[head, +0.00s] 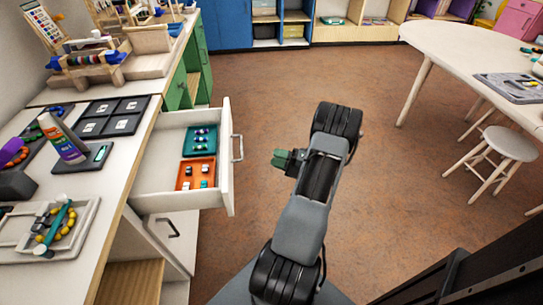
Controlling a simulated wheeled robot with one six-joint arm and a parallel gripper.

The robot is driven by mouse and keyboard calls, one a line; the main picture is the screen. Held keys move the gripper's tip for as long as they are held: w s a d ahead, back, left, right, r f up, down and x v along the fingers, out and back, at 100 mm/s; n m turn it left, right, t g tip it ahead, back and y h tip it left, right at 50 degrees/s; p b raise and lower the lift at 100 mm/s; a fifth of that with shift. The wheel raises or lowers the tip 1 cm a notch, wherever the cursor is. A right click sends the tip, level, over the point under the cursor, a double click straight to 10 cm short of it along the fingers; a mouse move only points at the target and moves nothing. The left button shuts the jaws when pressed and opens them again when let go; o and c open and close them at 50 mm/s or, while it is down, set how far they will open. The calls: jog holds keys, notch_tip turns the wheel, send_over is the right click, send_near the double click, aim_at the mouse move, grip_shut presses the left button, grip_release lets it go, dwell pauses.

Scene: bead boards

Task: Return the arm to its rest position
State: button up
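My arm stands folded over the open floor in the middle of the head view. My gripper (281,159) is a small dark end with green parts, pointing left toward the open drawer (229,165). It is apart from the drawer front and handle. The fingers are small and seen at an angle, so I cannot tell whether they are open or shut. No held object can be made out.
The open drawer holds a teal tray (187,154) and an orange tray (179,187) with small pieces. Left is a worktop (105,196) with boards and a glue stick (62,138). Right are a pale table (452,45) and stool (510,142). The brown floor (390,180) is clear between.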

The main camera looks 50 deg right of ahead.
dwell(0.7)
jog(key=s+a+f+n+g+y, duration=0.15)
jog(key=a+f+n+g, duration=0.3)
jog(key=n, duration=0.55)
jog(key=s+a+r+n+g+p, duration=0.4)
jog(key=a+r+n+g, duration=0.5)
jog(key=n, duration=0.6)
jog(key=a+r+n+h+p, duration=0.3)
jog(key=a+r+n+p, duration=0.2)
jog(key=r+n, duration=0.3)
jog(key=a+r+n+h+p, duration=0.4)
jog(key=a+r+n+p, duration=0.2)
jog(key=r, duration=0.6)
jog(key=a+r+n+h+p, duration=0.4)
jog(key=a+r+n+p, duration=0.1)
jog(key=r+n, duration=0.5)
jog(key=shift+w+a+r, duration=0.25)
jog(key=shift+w+a, duration=0.05)
jog(key=shift+w, duration=0.15)
